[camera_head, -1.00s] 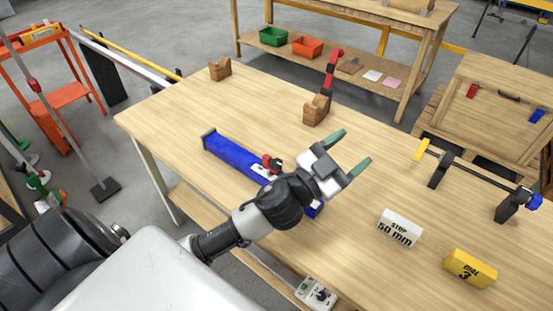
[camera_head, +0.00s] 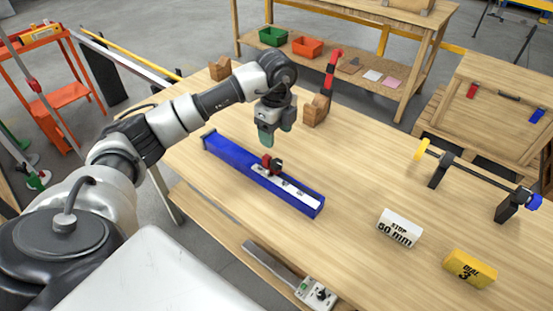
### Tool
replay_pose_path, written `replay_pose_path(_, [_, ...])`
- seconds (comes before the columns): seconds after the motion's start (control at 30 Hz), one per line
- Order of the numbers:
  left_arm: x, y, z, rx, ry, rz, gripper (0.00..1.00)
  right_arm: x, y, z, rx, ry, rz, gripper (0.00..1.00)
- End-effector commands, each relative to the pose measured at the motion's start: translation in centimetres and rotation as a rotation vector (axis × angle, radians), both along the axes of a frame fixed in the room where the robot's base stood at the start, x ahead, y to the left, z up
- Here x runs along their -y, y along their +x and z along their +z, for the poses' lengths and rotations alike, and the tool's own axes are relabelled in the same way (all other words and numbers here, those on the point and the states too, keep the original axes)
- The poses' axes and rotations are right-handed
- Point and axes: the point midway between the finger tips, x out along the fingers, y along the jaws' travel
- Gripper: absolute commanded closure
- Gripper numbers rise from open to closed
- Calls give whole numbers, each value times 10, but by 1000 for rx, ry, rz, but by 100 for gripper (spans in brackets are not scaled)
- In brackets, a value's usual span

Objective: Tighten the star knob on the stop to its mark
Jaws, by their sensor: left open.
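The stop is a small black and red piece with a red star knob (camera_head: 267,160). It sits on a long blue rail (camera_head: 228,156) with a white scale strip (camera_head: 302,193), lying on the workbench. The knob's mark is too small to make out. My left gripper (camera_head: 268,140) points down just above the knob, apart from it as far as I can tell. It is open, its greenish fingertips overlapping in this view. A white block (camera_head: 399,228) reads "STOP 50 mm". My right gripper is not in view.
A yellow block (camera_head: 470,268) reading "DIAL 3" stands at the right. A black bar fixture (camera_head: 469,168) with yellow and blue ends stands behind it. Wooden blocks (camera_head: 316,110) and a red upright part (camera_head: 332,72) are at the back.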

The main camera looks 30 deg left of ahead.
Motion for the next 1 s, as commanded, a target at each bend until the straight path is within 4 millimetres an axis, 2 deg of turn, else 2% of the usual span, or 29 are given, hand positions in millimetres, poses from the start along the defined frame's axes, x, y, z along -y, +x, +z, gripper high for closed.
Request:
replay_pose_path(0.3, [2,-1,-58,-4,-5,-5,36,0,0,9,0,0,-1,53])
replay_pose_path(0.5, [2,-1,-88,-3,-6,-4,36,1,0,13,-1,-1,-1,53])
replay_pose_path(0.7, [2,-1,-100,0,-5,-6,36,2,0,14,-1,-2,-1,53])
replay_pose_path(0.93, [2,-1,-100,0,-5,-7,36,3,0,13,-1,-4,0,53])
replay_pose_path(0.97, [2,-1,-100,0,-6,-7,38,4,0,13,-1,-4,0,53])
replay_pose_path(1.0, [2,-1,-100,0,-6,-7,44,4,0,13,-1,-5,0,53])
